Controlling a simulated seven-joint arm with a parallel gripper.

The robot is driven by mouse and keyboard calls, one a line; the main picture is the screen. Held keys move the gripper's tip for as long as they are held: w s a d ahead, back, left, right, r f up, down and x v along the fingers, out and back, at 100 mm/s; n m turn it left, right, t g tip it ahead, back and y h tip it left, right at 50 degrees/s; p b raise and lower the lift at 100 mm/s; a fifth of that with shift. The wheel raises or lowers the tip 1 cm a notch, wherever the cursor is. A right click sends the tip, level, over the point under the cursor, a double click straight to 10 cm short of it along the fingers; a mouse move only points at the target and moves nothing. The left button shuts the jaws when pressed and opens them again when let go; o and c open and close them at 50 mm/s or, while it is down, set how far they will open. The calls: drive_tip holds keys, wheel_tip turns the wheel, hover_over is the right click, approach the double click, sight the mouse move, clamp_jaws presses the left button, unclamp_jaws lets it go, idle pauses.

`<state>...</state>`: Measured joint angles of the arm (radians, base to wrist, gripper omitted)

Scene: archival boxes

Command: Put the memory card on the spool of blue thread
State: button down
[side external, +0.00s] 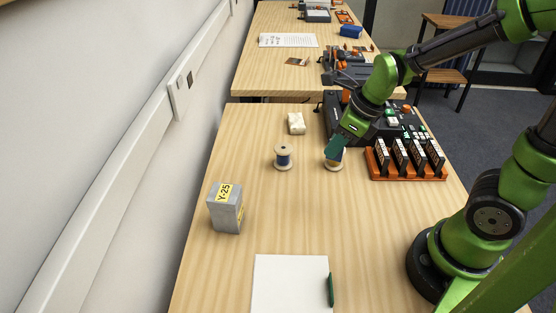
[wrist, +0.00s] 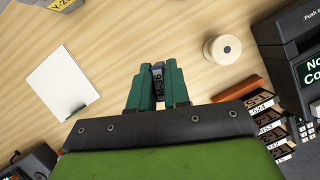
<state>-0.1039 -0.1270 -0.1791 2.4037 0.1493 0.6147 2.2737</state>
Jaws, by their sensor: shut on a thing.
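My gripper (side external: 334,147) has green fingers and is shut on the memory card (wrist: 158,80), a small dark card with a pale printed label, held between the fingertips in the wrist view. In the side external view my fingertips are over or in front of a second spool (side external: 334,166), hiding much of it; I cannot tell whether they touch. The spool of blue thread (side external: 283,158) stands upright to the left of my gripper, with nothing on top. A pale spool (wrist: 222,49), seen from above, is up and right of my fingers in the wrist view.
An orange rack (side external: 407,174) of upright dark cases stands right of my gripper, before a dark machine with buttons (side external: 390,123). A crumpled pale lump (side external: 296,123) lies behind the spools. A grey Y-25 box (side external: 226,210) and white paper (side external: 291,284) are nearer. The middle of the table is clear.

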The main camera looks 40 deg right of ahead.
drive_tip(key=w, duration=0.5)
drive_tip(key=w+f, duration=0.1)
drive_tip(key=w, duration=0.9)
drive_tip(key=shift+w+a+f, duration=0.25)
drive_tip(key=shift+f, duration=1.8)
drive_tip(key=shift+f, duration=0.15)
drive_tip(key=c, duration=1.1)
unclamp_jaws()
